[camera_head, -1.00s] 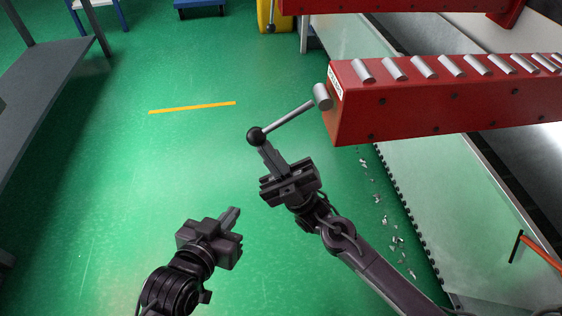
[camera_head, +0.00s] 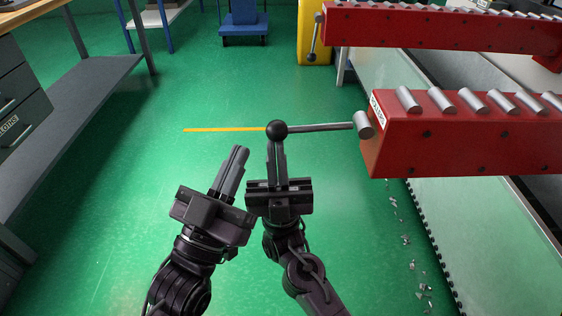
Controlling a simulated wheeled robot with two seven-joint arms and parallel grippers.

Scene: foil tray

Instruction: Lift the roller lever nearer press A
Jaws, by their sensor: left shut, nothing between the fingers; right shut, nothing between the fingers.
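The nearer roller lever (camera_head: 315,127) is a grey rod with a black ball knob (camera_head: 277,130) at its left end. It runs nearly level to a round hub (camera_head: 363,124) at the end of the near red roller beam (camera_head: 450,150). My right gripper (camera_head: 277,150) is shut and empty. Its fingertips point up at the knob from below and appear to touch it, though the contact is partly hidden. My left gripper (camera_head: 236,158) is shut and empty, to the left of the knob and apart from it.
A second lever (camera_head: 314,37) hangs down from the far red beam (camera_head: 420,29). A yellow block (camera_head: 312,30) and a blue cart (camera_head: 245,28) stand behind. A grey bench (camera_head: 75,115) is at left. Metal scraps (camera_head: 405,240) lie by the press bed. Green floor is open between.

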